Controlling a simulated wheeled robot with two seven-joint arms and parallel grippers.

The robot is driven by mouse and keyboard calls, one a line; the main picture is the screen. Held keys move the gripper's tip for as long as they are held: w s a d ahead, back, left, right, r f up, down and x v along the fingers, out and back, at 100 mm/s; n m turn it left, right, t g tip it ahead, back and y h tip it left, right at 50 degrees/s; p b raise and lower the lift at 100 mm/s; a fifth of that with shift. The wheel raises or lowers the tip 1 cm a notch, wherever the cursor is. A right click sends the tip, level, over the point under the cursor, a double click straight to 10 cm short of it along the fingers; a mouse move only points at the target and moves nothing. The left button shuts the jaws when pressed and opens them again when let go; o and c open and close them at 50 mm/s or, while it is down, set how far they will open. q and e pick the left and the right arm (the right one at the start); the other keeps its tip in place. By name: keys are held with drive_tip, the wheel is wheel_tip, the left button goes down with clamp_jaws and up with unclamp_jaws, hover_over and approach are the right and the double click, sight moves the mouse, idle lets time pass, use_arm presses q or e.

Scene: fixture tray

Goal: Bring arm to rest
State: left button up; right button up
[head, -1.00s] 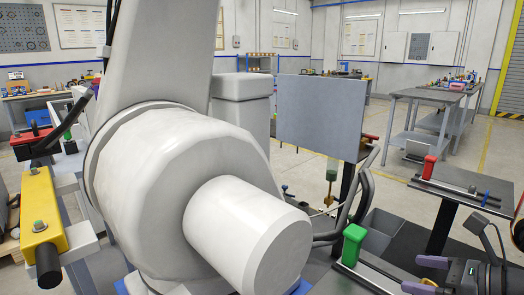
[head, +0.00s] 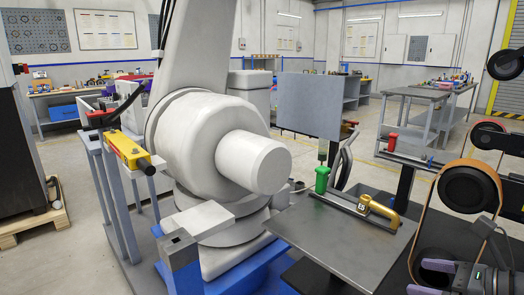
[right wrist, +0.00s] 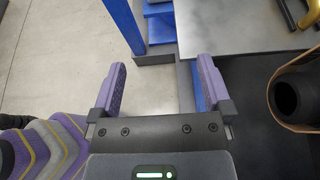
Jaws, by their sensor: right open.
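My right gripper (head: 416,277) is in the lower right corner of the head view. Its purple fingers are apart, with nothing between them. The right wrist view shows the same open, empty fingers (right wrist: 160,85) above the floor, beside a blue frame and the edge of a grey plate. My left gripper is not in view.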

drive_tip(key=s+d+f+m+t+h+p, duration=0.1)
drive_tip(key=d+f+m+t+h+p, duration=0.3)
drive_tip(key=f+m, duration=0.95)
drive_tip(key=s+d+f+m+g+h, duration=0.2)
drive_tip(key=s+f+m+g+h, duration=0.3)
drive_tip(key=s+f+m, duration=0.85)
use_arm(q)
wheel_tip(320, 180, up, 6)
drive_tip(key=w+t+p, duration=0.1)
drive_tip(key=p, duration=0.1)
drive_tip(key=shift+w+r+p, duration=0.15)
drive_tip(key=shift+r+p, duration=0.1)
drive_tip(key=shift+p, duration=0.15)
use_arm(e)
drive_tip(key=s+a+f+m+g, duration=0.3)
drive_tip(key=s+a+f+m, duration=0.1)
drive_tip(key=s, duration=0.6)
drive_tip(key=s+a+f+m+g, duration=0.3)
drive_tip(key=s+a+f+m, duration=0.1)
drive_tip(key=s, duration=0.6)
drive_tip(key=s+a+f+m+g, duration=0.3)
drive_tip(key=s+a+f+m, duration=0.1)
drive_tip(key=s, duration=0.7)
drive_tip(key=a+m, duration=0.1)
drive_tip(key=m, duration=0.1)
drive_tip(key=shift+a+f+m+g+h, duration=0.2)
drive_tip(key=shift+a+m+g+h, duration=0.1)
drive_tip(key=shift+h, duration=0.1)
